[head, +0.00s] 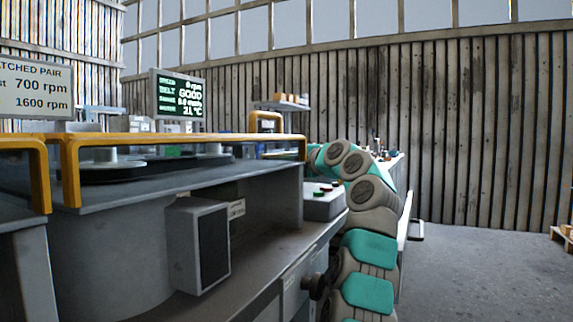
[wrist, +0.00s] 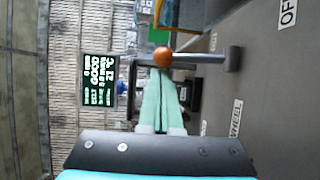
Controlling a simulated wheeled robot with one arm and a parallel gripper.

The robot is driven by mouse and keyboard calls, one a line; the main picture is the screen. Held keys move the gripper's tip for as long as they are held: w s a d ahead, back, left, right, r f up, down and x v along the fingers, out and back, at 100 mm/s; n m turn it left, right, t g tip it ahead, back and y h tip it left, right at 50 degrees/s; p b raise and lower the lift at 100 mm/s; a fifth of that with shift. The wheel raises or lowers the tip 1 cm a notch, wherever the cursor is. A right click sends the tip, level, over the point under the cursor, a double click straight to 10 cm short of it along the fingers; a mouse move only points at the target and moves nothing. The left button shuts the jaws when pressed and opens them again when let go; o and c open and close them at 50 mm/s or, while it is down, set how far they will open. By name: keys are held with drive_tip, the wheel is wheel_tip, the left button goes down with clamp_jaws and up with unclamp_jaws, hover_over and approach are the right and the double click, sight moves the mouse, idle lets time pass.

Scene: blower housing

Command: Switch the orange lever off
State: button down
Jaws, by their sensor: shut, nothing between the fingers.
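The lever's orange ball knob (wrist: 163,56) sits on a grey shaft that runs right to a mount on a grey panel (wrist: 262,85) in the wrist view. An "OFF" label (wrist: 288,12) is on that panel, toward the top right of the picture. My gripper (wrist: 163,80) is shut and empty, its pale green fingers together and pointing at the knob. The fingertips are right by the knob; I cannot tell whether they touch it. In the head view my arm reaches in behind the bench frame, and the lever and my fingers are hidden.
A "WHEEL" label (wrist: 236,118) is on the panel. A yellow guard rail (head: 185,138) runs along the grey bench top. A screen reading "GOOD" (head: 180,94) stands behind it. A box with red and green buttons (head: 323,200) is beside my arm.

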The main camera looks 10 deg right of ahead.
drive_tip(key=shift+s+d+b, duration=0.15)
drive_tip(key=shift+d+b, duration=0.05)
drive_tip(key=shift+b, duration=0.85)
